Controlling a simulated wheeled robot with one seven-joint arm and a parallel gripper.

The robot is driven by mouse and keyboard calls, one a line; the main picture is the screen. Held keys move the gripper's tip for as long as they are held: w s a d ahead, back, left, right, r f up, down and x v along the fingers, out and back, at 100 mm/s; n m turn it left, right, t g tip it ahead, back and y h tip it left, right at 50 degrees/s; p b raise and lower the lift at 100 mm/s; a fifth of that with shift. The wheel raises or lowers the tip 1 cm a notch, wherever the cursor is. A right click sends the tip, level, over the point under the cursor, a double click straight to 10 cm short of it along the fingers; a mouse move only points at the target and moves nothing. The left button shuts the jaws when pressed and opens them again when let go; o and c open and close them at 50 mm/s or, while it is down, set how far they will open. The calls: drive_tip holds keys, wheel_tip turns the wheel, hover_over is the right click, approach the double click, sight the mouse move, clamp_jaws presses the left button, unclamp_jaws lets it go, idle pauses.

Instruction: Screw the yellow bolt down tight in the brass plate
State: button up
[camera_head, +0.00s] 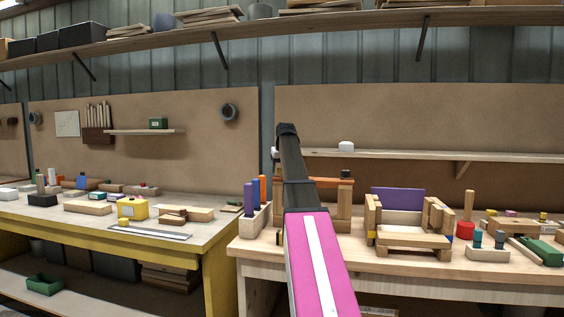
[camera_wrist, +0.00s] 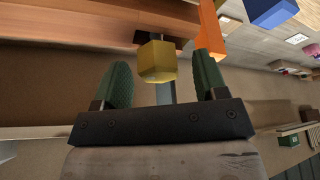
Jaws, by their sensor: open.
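The yellow bolt (camera_wrist: 156,62) shows its large six-sided head in the wrist view. My gripper (camera_wrist: 163,64) is open, with one green finger on each side of the head. A gap shows on both sides, so the fingers are apart from the bolt there. Behind the head is a wooden beam with an orange-brown face (camera_wrist: 85,32) and a dark patch. In the head view my pink and black arm hides the gripper and the bolt.
A wooden frame with an orange bar (camera_head: 325,181) stands behind my arm on the right bench. Left of it is a block holding purple and orange pegs (camera_head: 255,218). A chair-like wooden assembly (camera_head: 412,240) stands to the right. An orange piece (camera_wrist: 211,32) is close to the right finger.

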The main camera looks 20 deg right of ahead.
drive_tip(key=shift+w+f, duration=0.2)
drive_tip(key=shift+f, duration=0.35)
drive_tip(key=c, duration=1.1)
drive_tip(key=m+h, duration=0.1)
drive_tip(key=m, duration=0.2)
drive_tip(key=m+g+h, duration=0.1)
drive_tip(key=m, duration=0.2)
drive_tip(key=shift+d+f+m, duration=0.1)
drive_tip(key=shift+f+m, duration=0.1)
drive_tip(key=shift+m, duration=0.1)
drive_tip(key=shift+s+f+m+h, duration=0.15)
drive_tip(key=shift+m+h, duration=0.15)
drive_tip(key=shift+m, duration=0.4)
